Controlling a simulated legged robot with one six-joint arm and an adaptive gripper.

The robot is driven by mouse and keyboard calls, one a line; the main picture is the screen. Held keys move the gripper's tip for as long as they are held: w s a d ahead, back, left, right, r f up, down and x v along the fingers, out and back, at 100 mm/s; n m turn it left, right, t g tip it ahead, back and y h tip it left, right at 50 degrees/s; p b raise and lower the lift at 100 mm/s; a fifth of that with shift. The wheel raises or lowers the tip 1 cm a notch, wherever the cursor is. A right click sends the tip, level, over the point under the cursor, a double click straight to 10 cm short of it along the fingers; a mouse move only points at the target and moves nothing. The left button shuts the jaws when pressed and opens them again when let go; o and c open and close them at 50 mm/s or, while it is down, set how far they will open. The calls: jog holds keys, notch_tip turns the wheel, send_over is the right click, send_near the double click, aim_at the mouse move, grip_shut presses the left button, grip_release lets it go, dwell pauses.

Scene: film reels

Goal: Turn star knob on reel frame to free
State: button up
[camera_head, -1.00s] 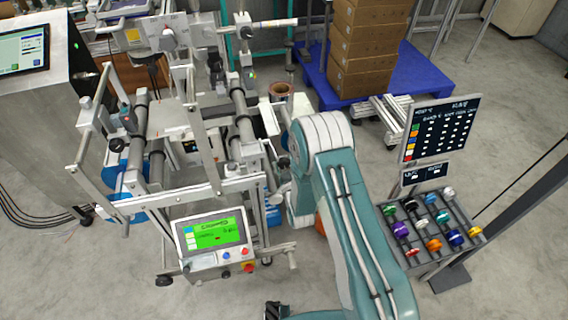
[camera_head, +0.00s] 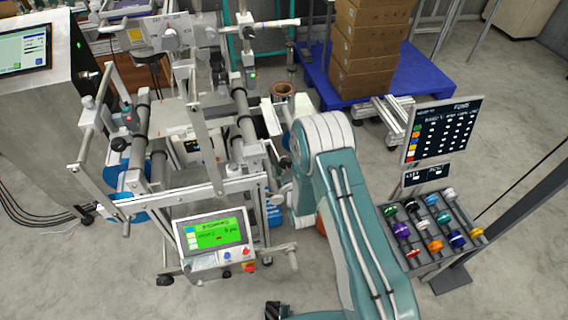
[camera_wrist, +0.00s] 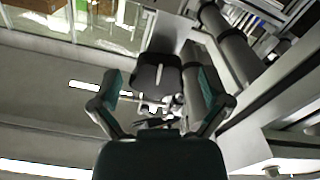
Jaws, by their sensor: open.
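The reel frame (camera_head: 236,186) is a grey metal stand with dark rollers at left centre of the head view. In the wrist view, a dark rounded knob-like part (camera_wrist: 157,74) with a white line on its face shows between my fingertips; I cannot tell for sure that it is the star knob. My gripper (camera_wrist: 160,92) is open, one teal finger to each side of that part, with no contact visible. In the head view my gripper is hidden behind my arm and the frame.
A control box with a green screen (camera_head: 216,237) is on the frame's front. A rack of coloured reels (camera_head: 424,255) stands at right, below a dark board (camera_head: 440,132). Cardboard boxes (camera_head: 372,50) are on a blue pallet (camera_head: 400,82) behind. The floor between is partly clear.

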jog(key=v, duration=1.2)
jog(key=w+a+m, duration=0.1)
jog(key=w, duration=0.3)
jog(key=w+a+m, duration=0.1)
jog(key=w+m, duration=0.1)
jog(key=w, duration=0.1)
jog(key=w+a+m, duration=0.1)
jog(key=w, duration=0.3)
jog(key=shift+w+f, duration=0.3)
jog(key=shift+c, duration=0.4)
jog(key=c, duration=1.1)
